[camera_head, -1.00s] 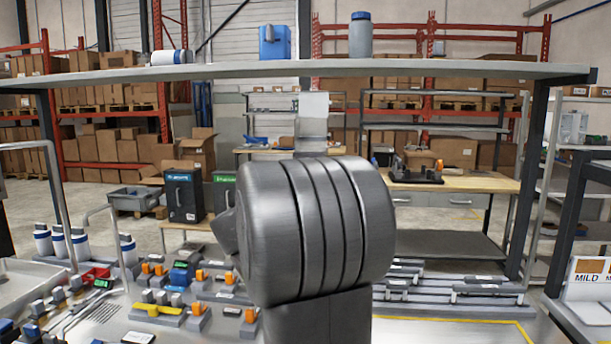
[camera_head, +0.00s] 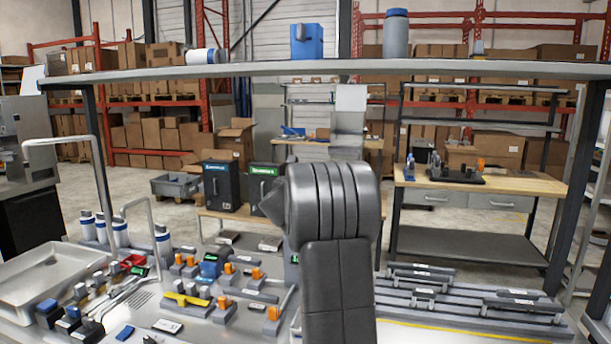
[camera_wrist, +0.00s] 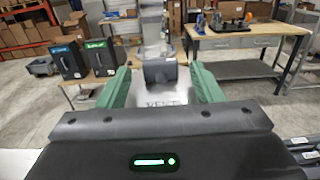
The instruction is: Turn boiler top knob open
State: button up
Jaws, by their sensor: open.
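My gripper (camera_wrist: 161,67) is open in the wrist view, with its two green fingers apart. Between the fingers is a dark knob-like block (camera_wrist: 160,73), and just below it a pale surface reads "VENT" (camera_wrist: 166,104). I cannot tell for sure that this is the boiler's top knob. The block does not visibly touch either finger. In the head view my own wrist and forearm hide the gripper and the VENT part. A light grey upright panel (camera_head: 350,97) stands behind my arm.
A bench at left holds a steel tray (camera_head: 20,290), white bottles and several small switch-like parts. Dark boxes (camera_head: 222,186) stand behind. A shelf (camera_head: 450,68) spans above with a blue container (camera_head: 306,42). Grey rails (camera_head: 440,290) lie at right; a wooden workbench (camera_head: 520,185) stands beyond.

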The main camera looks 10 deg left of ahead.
jog(key=shift+w, duration=1.15)
jog(key=shift+c, duration=0.4)
jog(key=c, duration=0.9)
